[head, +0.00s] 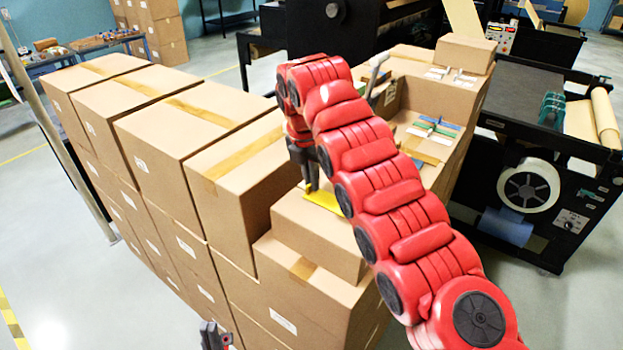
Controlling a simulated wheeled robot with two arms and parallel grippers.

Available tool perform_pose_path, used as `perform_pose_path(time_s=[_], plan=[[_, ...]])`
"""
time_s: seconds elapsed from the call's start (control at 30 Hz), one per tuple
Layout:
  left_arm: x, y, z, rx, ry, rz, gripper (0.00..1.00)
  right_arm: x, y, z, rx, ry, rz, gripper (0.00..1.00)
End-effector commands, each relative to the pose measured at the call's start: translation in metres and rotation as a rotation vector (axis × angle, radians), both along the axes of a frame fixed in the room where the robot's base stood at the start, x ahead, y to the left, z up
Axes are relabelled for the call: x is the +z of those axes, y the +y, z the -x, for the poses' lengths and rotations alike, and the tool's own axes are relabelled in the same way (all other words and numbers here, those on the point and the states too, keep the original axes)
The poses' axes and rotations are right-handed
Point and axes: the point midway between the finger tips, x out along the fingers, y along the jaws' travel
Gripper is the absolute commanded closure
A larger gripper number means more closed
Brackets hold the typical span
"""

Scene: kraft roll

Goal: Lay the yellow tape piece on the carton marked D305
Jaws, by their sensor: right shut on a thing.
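The yellow tape piece (325,201) is a small flat strip at the back edge of a smaller carton's top (310,228), in the middle of the head view. My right gripper (311,186) points down at it and is shut on it; my red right arm hides part of the strip. I cannot tell whether the strip touches the carton. The labels on the cartons are too small to read, so I cannot tell which is marked D305. My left gripper (214,336) shows only in part at the bottom edge; its opening cannot be made out.
Large stacked cartons (240,165) fill the left and middle. Behind my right arm, green, blue and white strips (435,128) lie on a carton. A black machine (530,185) with a paper roll (604,118) stands at the right. The floor at the lower left is clear.

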Motion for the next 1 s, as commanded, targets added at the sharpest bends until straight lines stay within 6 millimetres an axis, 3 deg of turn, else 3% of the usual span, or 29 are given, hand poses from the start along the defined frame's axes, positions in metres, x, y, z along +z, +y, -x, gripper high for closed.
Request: perform_pose_path(time_s=[0.07, 0.1, 0.27, 0.57, 0.73, 0.87, 1.0], plan=[[-0.003, 0.0, 0.0, 0.0, 0.0, 0.0, 1.0, -0.004, 0.0, 0.0, -0.001, 0.0, 0.0, 1.0], [-0.003, 0.0, 0.0, 0.0, 0.0, 0.0, 1.0, -0.004, 0.0, 0.0, -0.001, 0.0, 0.0, 0.88], [-0.002, 0.0, 0.0, 0.0, 0.0, 0.0, 1.0, -0.003, 0.0, 0.0, 0.0, 0.0, 0.0, 0.62], [-0.001, 0.0, 0.0, 0.0, 0.0, 0.0, 1.0, -0.002, 0.0, 0.0, 0.0, 0.0, 0.0, 0.62], [0.002, 0.0, 0.0, 0.0, 0.0, 0.0, 1.0, 0.009, 0.002, 0.001, 0.002, -0.001, 0.0, 0.62], [0.004, 0.0, 0.0, 0.0, 0.0, 0.0, 1.0, 0.026, 0.004, 0.002, 0.002, -0.004, -0.002, 0.62], [0.029, 0.0, 0.0, 0.0, 0.0, 0.0, 1.0, 0.063, 0.006, 0.005, 0.001, -0.005, -0.003, 0.62]])
